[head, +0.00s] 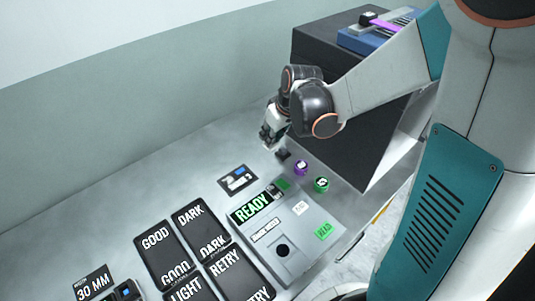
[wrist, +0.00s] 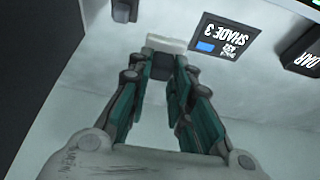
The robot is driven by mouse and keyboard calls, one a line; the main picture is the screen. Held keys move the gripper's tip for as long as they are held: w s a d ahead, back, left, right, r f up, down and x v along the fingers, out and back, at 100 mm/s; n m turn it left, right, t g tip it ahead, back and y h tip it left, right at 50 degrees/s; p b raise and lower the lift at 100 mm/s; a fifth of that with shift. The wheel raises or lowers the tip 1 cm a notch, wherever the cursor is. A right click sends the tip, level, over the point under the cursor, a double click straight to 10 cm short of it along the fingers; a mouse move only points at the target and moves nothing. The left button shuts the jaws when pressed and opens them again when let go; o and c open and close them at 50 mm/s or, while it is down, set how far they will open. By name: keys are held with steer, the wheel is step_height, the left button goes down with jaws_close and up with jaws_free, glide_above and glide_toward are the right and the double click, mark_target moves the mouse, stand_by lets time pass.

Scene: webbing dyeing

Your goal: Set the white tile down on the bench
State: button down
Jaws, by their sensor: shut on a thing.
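My gripper (head: 268,136) is above the grey bench (head: 120,190), between the card and the black cabinet. In the wrist view my gripper (wrist: 163,62) has its teal fingers closed on the white tile (wrist: 166,43). The tile shows as a pale bar across the fingertips, with a dark block between the fingers just below it. In the head view I cannot clearly tell the tile from the pale fingers. I cannot tell how far the tile is from the bench.
A SHADE 3 card (head: 237,179) lies near the gripper. A small dark block (head: 283,154), purple (head: 301,168) and green (head: 321,184) round pieces, and the READY tester (head: 310,240) are close. Labelled black trays (head: 165,255) lie front-left; a black cabinet (head: 345,115) stands right.

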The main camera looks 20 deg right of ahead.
step_height(320, 180, down, 11)
steer(key=b, duration=0.3)
steer(key=shift+r, duration=0.2)
steer(key=shift+f, duration=0.1)
steer(key=shift+f, duration=0.15)
steer(key=c, duration=1.5)
jaws_free()
steer(key=shift+o, duration=0.2)
steer(key=shift+r, duration=0.25)
steer(key=shift+s+r, duration=0.1)
steer(key=shift+r, duration=0.25)
steer(key=p+v, duration=0.4)
steer(key=v, duration=0.8)
steer(key=s+a+r+m+t+h, duration=0.1)
steer(key=s+a+r+m+t, duration=0.1)
steer(key=s+r, duration=1)
steer(key=s+m+t, duration=0.1)
steer(key=s+m, duration=0.1)
steer(key=s, duration=0.1)
steer(key=shift+s+h, duration=0.4)
